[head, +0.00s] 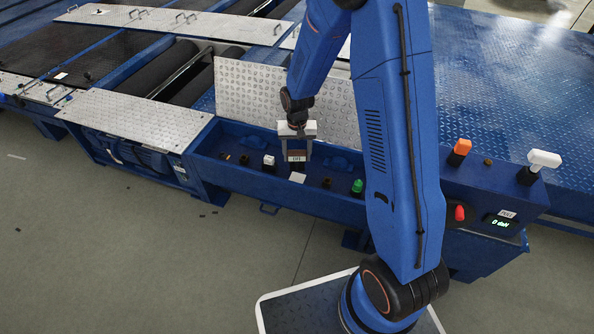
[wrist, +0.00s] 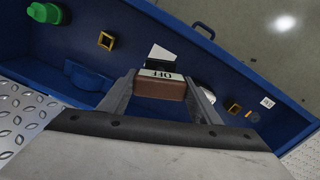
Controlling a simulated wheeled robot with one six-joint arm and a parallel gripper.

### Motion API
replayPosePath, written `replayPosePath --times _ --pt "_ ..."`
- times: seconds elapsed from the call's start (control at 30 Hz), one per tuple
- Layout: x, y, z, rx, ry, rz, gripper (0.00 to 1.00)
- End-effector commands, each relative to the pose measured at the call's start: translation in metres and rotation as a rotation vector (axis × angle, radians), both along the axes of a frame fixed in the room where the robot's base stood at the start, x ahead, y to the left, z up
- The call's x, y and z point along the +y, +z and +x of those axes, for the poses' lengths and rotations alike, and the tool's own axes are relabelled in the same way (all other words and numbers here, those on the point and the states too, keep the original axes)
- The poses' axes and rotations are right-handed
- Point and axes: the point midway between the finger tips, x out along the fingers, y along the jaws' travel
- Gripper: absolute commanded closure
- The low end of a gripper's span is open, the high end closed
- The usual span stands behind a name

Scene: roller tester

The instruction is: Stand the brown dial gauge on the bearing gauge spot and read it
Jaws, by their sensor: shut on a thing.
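The brown dial gauge (head: 297,153) is a small brown block with a pale label face, between the fingers of my gripper (head: 296,157) in the head view. In the wrist view the gauge (wrist: 160,90) sits between both fingertips, and its label appears upside down, seemingly reading OFF. My gripper is shut on it, above the open blue trough. I cannot tell whether this is the bearing gauge spot.
The blue trough also holds a green-capped part (head: 357,186), a small brass socket (head: 327,183) and a white-topped part (head: 268,161). A raised tread-plate lid (head: 245,92) stands behind. A control box at right has an orange switch (head: 461,147) and a display (head: 501,222) showing 0 daN.

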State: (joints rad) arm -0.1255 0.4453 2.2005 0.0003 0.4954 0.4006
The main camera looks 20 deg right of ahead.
Motion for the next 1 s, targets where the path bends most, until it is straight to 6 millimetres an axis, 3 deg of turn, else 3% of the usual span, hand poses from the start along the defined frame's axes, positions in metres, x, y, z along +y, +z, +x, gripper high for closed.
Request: replayPosePath --times 0.1,0.37,0.6,1.0 --pt "0.000 -0.019 0.000 0.002 -0.001 0.000 0.73" --pt "0.000 -0.035 0.000 0.001 -0.002 0.000 0.73" --pt "0.000 -0.063 0.000 0.002 -0.002 0.000 0.73" --pt "0.000 -0.069 0.000 0.000 -0.002 0.000 0.73"
